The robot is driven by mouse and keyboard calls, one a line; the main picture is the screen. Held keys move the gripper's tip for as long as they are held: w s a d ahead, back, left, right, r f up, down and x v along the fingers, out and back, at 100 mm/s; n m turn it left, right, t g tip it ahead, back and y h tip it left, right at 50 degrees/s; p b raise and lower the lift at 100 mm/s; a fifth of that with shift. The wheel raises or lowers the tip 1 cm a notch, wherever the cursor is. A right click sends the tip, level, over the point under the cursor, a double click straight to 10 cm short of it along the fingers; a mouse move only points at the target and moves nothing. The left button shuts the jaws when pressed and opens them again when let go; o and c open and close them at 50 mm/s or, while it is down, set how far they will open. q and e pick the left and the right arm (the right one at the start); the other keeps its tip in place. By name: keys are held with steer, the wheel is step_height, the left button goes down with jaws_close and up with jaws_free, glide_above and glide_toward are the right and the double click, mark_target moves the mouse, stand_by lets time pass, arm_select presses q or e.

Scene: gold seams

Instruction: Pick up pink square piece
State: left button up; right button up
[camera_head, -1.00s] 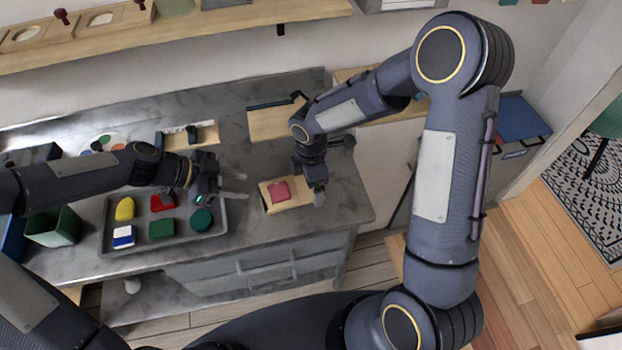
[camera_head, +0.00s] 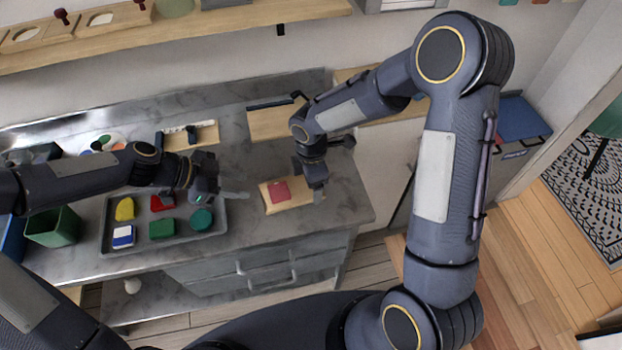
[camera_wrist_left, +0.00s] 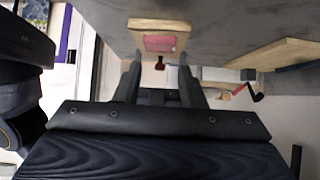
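The pink square piece (camera_head: 278,192) lies on a small wooden board (camera_head: 302,194) near the right end of the grey counter. In the left wrist view the pink piece (camera_wrist_left: 160,43) shows on the board (camera_wrist_left: 183,27), ahead of my fingers. My left gripper (camera_head: 238,195) is to the left of the board, apart from it. Its two fingers stand apart with nothing between them in the left wrist view (camera_wrist_left: 160,78). My right gripper (camera_head: 318,194) is at the board's right end, close to the pink piece. Its finger gap is hidden.
A grey tray (camera_head: 185,243) left of the board holds several coloured pieces, including a yellow one (camera_head: 125,208) and a green one (camera_head: 161,229). A green bin (camera_head: 52,228) stands further left. Behind is a wooden holder (camera_head: 207,135). Bare counter lies between tray and board.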

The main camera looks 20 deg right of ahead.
stand_by(0.4)
arm_select(q)
steer(key=o, duration=0.4)
steer(key=shift+d, duration=0.1)
steer(key=shift+o, duration=1.3)
steer(key=shift+s+d+y, duration=0.1)
steer(key=shift+d+y, duration=0.2)
steer(key=shift+o, duration=0.5)
steer(key=d+y, duration=0.1)
steer(key=d+r+g+y, duration=0.1)
steer(key=d+y, duration=0.2)
steer(key=shift+s+r+m, duration=0.3)
steer(key=shift+r, duration=0.05)
step_height(320, 180, up, 5)
steer(key=d+n+t+y, duration=0.1)
steer(key=d+y, duration=0.1)
steer(key=y, duration=0.2)
glide_above(278, 191)
steer(key=f, duration=0.4)
steer(key=a+f, duration=0.1)
steer(key=f, duration=0.1)
steer(key=shift+w+f, duration=0.2)
steer(key=shift+f, duration=0.15)
steer(key=shift+s+d+f, duration=0.15)
steer(key=shift+d+f, duration=0.05)
steer(key=shift+f, duration=1.05)
steer(key=shift+s+d+f, duration=0.1)
steer(key=shift+d+f, duration=0.1)
steer(key=shift+f, duration=1.05)
